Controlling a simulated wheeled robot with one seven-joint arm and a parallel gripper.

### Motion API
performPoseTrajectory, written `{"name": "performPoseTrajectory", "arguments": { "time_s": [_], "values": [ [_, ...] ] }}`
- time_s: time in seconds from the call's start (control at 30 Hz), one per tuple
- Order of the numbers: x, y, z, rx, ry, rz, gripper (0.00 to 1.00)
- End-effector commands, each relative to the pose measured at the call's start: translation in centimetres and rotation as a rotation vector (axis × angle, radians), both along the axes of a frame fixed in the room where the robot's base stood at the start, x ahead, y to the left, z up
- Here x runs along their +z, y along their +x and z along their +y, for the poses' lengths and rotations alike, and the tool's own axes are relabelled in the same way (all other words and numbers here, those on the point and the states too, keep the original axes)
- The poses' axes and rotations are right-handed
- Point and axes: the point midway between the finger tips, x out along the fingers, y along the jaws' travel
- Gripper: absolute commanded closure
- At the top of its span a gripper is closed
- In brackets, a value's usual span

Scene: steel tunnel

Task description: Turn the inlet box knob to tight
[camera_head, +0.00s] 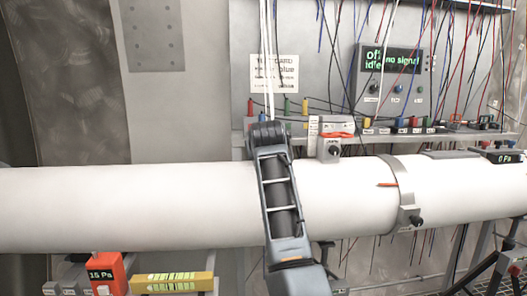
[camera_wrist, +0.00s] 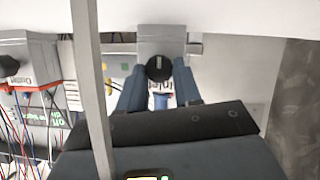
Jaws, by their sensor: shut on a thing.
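In the wrist view, which looks upside down, a round black knob (camera_wrist: 159,68) sits on a small grey box (camera_wrist: 162,38) against the white pipe. I take it to be the inlet box knob. My gripper (camera_wrist: 160,75) has its two dark blue fingers on either side of the knob, shut on it. A label below the knob is partly hidden, and I cannot read the knob's setting. In the head view my arm (camera_head: 282,205) reaches across the white pipe (camera_head: 130,207) and hides the gripped knob and its box.
A second box with an orange-red band (camera_head: 333,135) and black knob stands on the pipe to the right, close to my arm. A clamp (camera_head: 404,190) circles the pipe farther right. A display panel (camera_head: 392,78) and hanging wires are behind. An orange 15 Pa gauge (camera_head: 103,273) sits below left.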

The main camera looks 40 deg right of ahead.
Motion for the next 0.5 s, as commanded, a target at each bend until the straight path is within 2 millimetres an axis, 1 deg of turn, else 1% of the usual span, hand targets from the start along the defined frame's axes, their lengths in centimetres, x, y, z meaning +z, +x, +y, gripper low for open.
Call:
{"name": "performPoseTrajectory", "arguments": {
  "time_s": [0.03,0.43,0.47,0.5],
  "values": [
    [-0.37,-0.06,-0.06,-0.001,0.008,0.003,0.97],
    [-0.42,-0.06,-0.07,-0.001,0.013,0.001,0.97],
    [-0.42,-0.06,-0.07,-0.001,0.012,0.002,0.65],
    [-0.42,-0.06,-0.07,-0.001,0.012,0.002,0.61]
  ]
}}
